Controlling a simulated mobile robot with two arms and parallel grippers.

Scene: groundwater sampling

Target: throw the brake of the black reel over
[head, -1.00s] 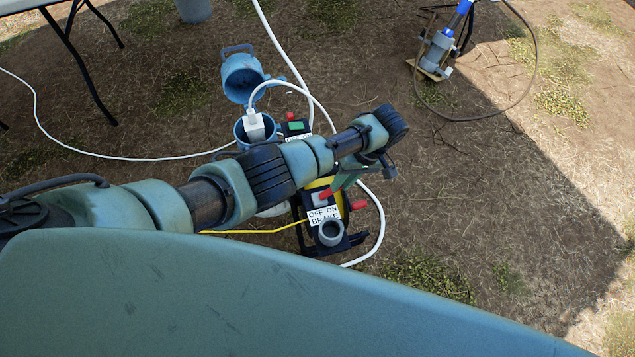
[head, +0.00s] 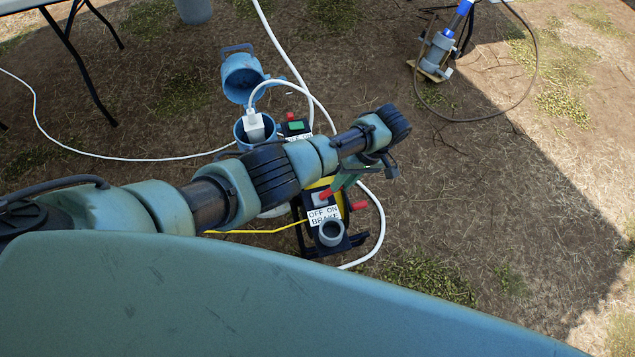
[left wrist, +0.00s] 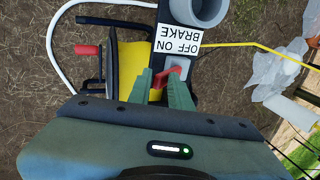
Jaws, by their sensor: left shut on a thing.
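The black reel (head: 304,235) stands on the ground, with a yellow drum (left wrist: 131,62) partly hidden by my arm in the head view. Its brake label (head: 324,215) reads OFF ON BRAKE and appears upside down in the left wrist view (left wrist: 179,41). The red brake lever (head: 325,194) rises from a pale plate beside the label. My left gripper (left wrist: 163,78) is shut on this lever (left wrist: 172,71), its green fingers on either side. I cannot tell clearly which side the lever leans to. My right gripper is not in view.
A red crank knob (head: 359,205) sticks out at the reel's right. A blue open-lidded container (head: 242,78) with a white plug (head: 254,126) stands behind my arm. White hose and yellow cable run close by. Ground to the right is mostly clear, up to a pump-like device (head: 436,50).

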